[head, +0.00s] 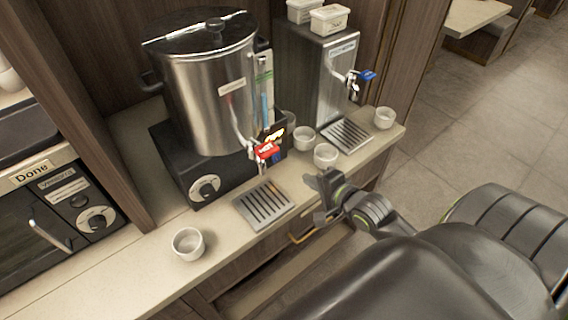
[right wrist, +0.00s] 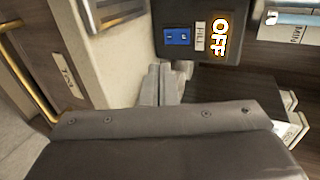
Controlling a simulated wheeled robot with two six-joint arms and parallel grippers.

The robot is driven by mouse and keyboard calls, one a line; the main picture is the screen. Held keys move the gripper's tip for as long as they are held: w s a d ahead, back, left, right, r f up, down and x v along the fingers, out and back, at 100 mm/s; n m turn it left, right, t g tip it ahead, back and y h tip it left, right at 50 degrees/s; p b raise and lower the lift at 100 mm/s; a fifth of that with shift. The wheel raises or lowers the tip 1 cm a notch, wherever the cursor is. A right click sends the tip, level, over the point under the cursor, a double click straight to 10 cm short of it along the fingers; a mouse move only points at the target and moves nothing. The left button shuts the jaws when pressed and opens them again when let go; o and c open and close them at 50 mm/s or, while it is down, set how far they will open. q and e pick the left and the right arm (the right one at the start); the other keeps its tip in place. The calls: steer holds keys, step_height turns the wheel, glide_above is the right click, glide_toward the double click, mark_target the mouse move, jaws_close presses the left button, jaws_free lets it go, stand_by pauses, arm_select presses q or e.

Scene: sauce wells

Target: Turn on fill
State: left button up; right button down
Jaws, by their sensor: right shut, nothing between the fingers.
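The blue fill switch (right wrist: 178,37) sits on a dark panel beside a FILL label (right wrist: 200,37) and a glowing OFF sign (right wrist: 220,38) in the right wrist view. In the head view the dark panel (head: 281,145) stands beside the steel urn (head: 212,95), partly hidden behind its red-handled tap (head: 266,151). My right gripper (head: 322,193) is shut and empty at the counter's front edge. Its fingertips also show in the right wrist view (right wrist: 161,72), just below the switch and apart from it. My left gripper is not in view.
White cups (head: 188,243) stand on the counter, two of them near the panel. A drip tray (head: 264,205) lies under the red tap. A steel dispenser (head: 325,75) with a blue tap stands to the right, with another drip tray (head: 347,135).

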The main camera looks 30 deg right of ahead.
mark_target(277, 161)
steer(key=x, duration=0.7)
steer(key=r+p+x, duration=0.1)
steer(key=x, duration=0.3)
steer(key=shift+w+f, duration=0.15)
steer(key=shift+w, duration=0.4)
steer(key=shift+w+f+t+b, duration=0.25)
steer(key=shift+f+t+b, duration=0.1)
steer(key=shift+b, duration=0.3)
steer(key=shift+r, duration=0.3)
steer(key=shift+r+p, duration=0.1)
steer(key=shift+p, duration=0.3)
steer(key=shift+r+p, duration=0.8)
steer(key=shift+p, duration=0.15)
